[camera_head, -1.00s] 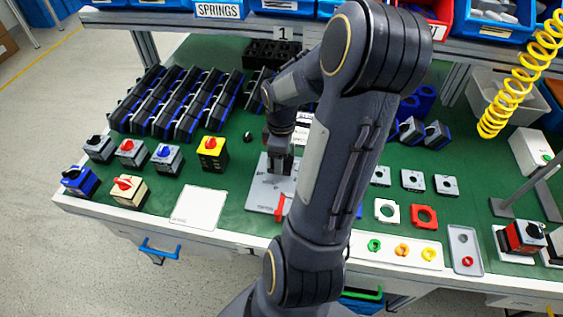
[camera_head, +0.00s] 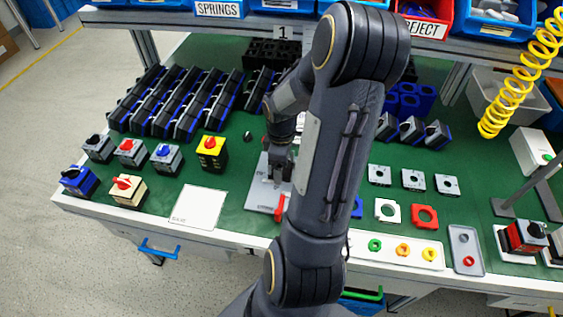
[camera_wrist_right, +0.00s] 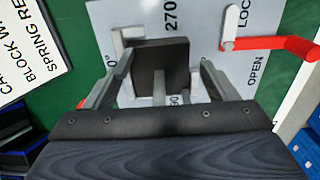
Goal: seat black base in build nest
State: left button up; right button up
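The black base (camera_wrist_right: 163,62) is a dark square block on the grey build nest plate (camera_wrist_right: 204,18), seen in the right wrist view between my right gripper's fingers. Its edges look roughly square to the plate's angle marks. My right gripper (camera_wrist_right: 166,62) is open, with a visible gap beside the block on the right; whether the left finger touches it I cannot tell. In the head view my right gripper (camera_head: 280,168) is low over the plate (camera_head: 262,194), and the block is not clear there. A red lever (camera_wrist_right: 270,43) stands between LOCK and OPEN marks. My left gripper is not in view.
Assembled switches (camera_head: 165,158) stand left of the plate, and a white card (camera_head: 198,207) lies in front of them. Black housings (camera_head: 175,105) stand in rows behind. Grey square plates (camera_head: 413,180) and coloured rings lie to the right. My arm hides the table's middle.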

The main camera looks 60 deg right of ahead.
notch_tip(320, 180, up, 12)
jog(key=shift+r+p, duration=0.15)
jog(key=shift+p, duration=0.5)
jog(key=s+a+r+m+t+y, duration=0.2)
jog(key=a+m, duration=0.1)
jog(key=a, duration=0.9)
jog(key=s+a+r+m+t+y, duration=0.1)
jog(key=s+a+r+m+t, duration=0.1)
jog(key=a, duration=1.1)
jog(key=shift+a+r+m+t+y, duration=0.2)
jog(key=shift+a+m+t+y, duration=0.15)
jog(key=shift+m+t, duration=0.4)
